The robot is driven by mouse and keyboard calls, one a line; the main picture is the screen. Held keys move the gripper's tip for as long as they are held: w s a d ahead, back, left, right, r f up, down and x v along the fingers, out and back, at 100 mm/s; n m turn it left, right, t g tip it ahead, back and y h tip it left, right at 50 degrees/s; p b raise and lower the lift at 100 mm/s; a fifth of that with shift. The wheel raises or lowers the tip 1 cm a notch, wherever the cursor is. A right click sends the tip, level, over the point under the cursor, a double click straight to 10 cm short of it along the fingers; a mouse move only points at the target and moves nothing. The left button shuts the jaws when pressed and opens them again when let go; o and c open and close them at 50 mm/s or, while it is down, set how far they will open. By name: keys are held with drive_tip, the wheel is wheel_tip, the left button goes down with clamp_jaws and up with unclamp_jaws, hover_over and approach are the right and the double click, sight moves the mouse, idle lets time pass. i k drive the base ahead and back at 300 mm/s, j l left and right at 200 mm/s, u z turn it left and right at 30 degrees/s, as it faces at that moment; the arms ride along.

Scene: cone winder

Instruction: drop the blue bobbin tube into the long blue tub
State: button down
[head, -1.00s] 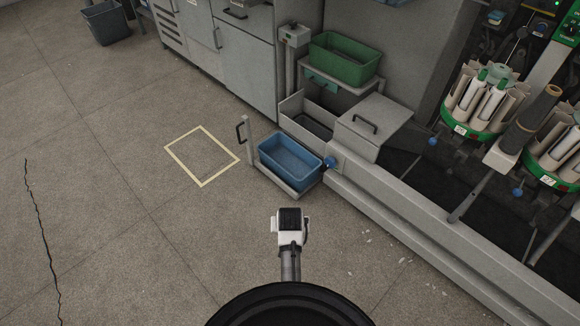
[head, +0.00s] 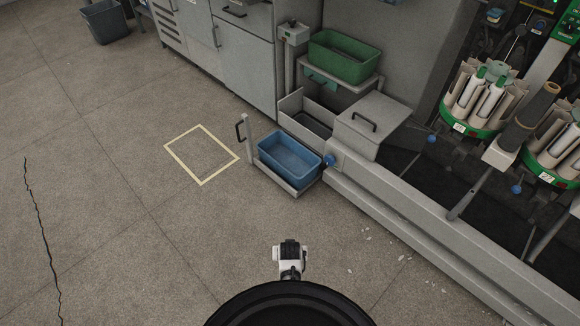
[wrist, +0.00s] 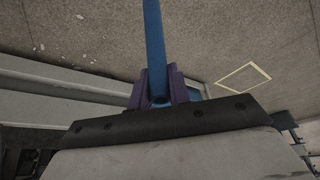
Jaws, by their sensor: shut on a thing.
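The blue bobbin tube (wrist: 154,45) stands out between the purple fingers of my gripper (wrist: 159,88) in the wrist view. The gripper is shut on it, with the tube's open near end showing between the fingers. In the head view the tube and fingers cannot be made out; only the white and black end of my arm shows, low in the middle. The long blue tub (head: 278,171) sits low on a grey tray beside the machine, beyond my arm's end and apart from it. It looks empty. A blue patch right of the fingers in the wrist view may be this tub.
A green tub (head: 340,66) stands on a shelf behind the blue tub. A grey box with a handle (head: 374,124) and the machine's long base rail (head: 410,205) lie to the right. Open floor with a yellow-outlined square (head: 201,155) lies to the left.

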sight(291, 164)
drive_tip(key=i+j+z, duration=0.3)
drive_tip(key=i+j, duration=0.15)
drive_tip(key=i, duration=0.25)
drive_tip(key=i+j+z, duration=0.35)
drive_tip(key=i+j, duration=0.25)
drive_tip(key=i+j+z, duration=0.1)
drive_tip(key=i, duration=0.35)
drive_tip(key=i+j+z, duration=0.1)
drive_tip(key=i+j, duration=0.2)
drive_tip(key=i, duration=0.15)
